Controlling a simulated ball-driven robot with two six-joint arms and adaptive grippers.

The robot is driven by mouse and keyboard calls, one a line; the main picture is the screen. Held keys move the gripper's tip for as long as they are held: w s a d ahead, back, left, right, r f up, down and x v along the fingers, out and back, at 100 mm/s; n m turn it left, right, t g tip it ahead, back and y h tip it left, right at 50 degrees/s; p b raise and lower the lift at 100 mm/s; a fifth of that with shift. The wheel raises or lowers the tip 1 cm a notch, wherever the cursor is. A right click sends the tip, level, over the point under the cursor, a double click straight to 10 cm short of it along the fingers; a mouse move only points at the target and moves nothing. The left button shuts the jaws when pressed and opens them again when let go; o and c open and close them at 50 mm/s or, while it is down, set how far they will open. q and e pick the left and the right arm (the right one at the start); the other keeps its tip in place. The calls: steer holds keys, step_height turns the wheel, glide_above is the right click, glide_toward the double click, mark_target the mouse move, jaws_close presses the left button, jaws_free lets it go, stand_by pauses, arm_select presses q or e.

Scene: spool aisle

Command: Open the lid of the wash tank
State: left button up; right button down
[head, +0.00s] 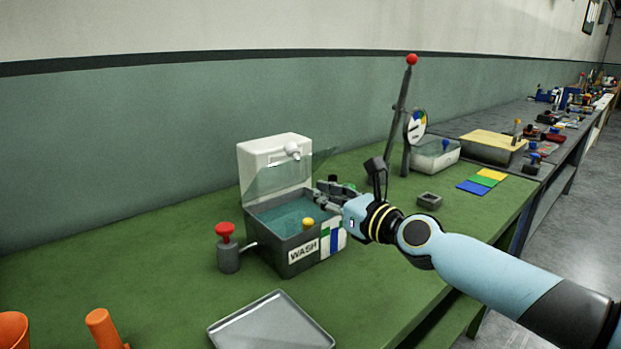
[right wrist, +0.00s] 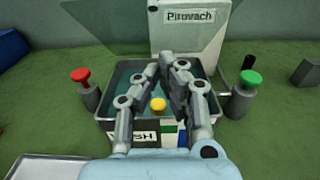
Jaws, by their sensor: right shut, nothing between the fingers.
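The grey wash tank (head: 283,255), labelled WASH, stands on the green bench and holds bluish liquid and a yellow knob (head: 308,223). Its clear lid (head: 270,178) is raised at the back, tilted up in front of a white housing (head: 262,150). My right gripper (head: 322,193) is over the tank's right side, shut and empty. In the right wrist view its fingers (right wrist: 172,62) are close together above the tank (right wrist: 114,104). My left gripper is not in view.
A red-knobbed post (head: 227,250) stands left of the tank and a green-knobbed post (right wrist: 243,95) right of it. A metal tray (head: 270,325) lies in front. A tall red-tipped lever (head: 402,115) rises behind. Orange objects (head: 103,327) are at front left.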

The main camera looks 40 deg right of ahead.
mark_target(297, 149)
steer(key=w+r+p, duration=0.2)
steer(key=w, duration=0.1)
steer(key=shift+w+a+r, duration=0.1)
steer(key=shift+w+r, duration=0.05)
steer(key=shift+w, duration=0.05)
steer(key=shift+w+r, duration=0.2)
steer(key=shift+w, duration=0.05)
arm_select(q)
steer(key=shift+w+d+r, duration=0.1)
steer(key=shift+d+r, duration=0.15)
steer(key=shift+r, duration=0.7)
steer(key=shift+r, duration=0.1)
